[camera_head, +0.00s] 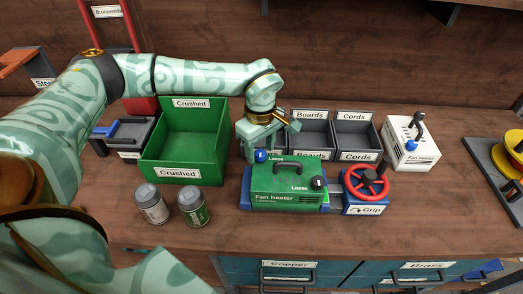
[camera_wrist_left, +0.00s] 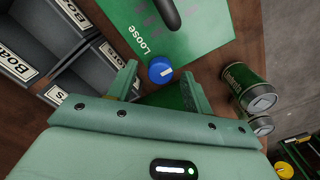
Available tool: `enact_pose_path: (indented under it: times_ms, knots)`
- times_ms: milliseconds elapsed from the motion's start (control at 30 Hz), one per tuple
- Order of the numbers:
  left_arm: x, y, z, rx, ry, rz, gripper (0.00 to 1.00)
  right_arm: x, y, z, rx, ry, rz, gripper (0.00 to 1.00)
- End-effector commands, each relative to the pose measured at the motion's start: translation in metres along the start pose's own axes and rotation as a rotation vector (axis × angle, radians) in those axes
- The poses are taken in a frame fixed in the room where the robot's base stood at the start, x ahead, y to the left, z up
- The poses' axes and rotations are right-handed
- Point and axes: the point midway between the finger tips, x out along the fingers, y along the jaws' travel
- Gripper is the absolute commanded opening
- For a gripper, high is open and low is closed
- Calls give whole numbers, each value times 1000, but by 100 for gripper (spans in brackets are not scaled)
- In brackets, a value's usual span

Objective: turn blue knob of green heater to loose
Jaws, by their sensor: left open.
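The green fan heater (camera_head: 287,197) sits upright in a blue vise (camera_head: 246,196) on the bench. Its blue knob (camera_head: 261,156) is at the back left of its top, beside a "Loose" label; a black knob (camera_head: 317,183) is at the front right. In the left wrist view the blue knob (camera_wrist_left: 160,70) lies at the mouth of the open fingers, roughly centred between the tips. My left gripper (camera_head: 252,147) is open, at the heater's back left corner. Contact with the knob cannot be told. My right gripper is not in view.
A red handwheel (camera_head: 366,183) is on the vise's right. A green crate (camera_head: 148,171) and two cans (camera_head: 152,204) (camera_head: 193,206) stand left. Grey bins (camera_head: 356,140) are behind; a white heater (camera_head: 412,148) is at the right. The front bench is mostly clear.

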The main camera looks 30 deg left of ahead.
Motion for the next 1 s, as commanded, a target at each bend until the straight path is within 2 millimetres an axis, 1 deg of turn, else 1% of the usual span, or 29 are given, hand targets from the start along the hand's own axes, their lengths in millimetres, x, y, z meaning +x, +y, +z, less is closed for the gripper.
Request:
enact_pose_path:
  times_ms: [33, 100, 333, 367, 400, 467, 500, 533, 767, 1000]
  knots:
    - [4, 0, 0, 0, 0, -1, 50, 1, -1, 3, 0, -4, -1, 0]
    - [6, 0, 0, -1, 0, 0, 50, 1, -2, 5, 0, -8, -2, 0]
    - [6, 0, 0, -1, 0, 0, 50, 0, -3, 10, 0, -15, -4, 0]
    - [6, 0, 0, -1, 0, 0, 48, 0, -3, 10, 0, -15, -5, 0]
    - [6, 0, 0, 0, 0, 0, 36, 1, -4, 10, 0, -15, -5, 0]
    - [6, 0, 0, 0, 0, 0, 20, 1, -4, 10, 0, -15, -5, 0]
    - [6, 0, 0, 0, 0, 0, 9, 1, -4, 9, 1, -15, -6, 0]
    - [6, 0, 0, 0, 0, 0, 5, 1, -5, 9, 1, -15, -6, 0]
    - [5, 0, 0, -10, 0, 0, 5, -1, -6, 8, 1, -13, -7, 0]
    - [3, 0, 0, -93, -1, 1, 5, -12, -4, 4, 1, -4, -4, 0]
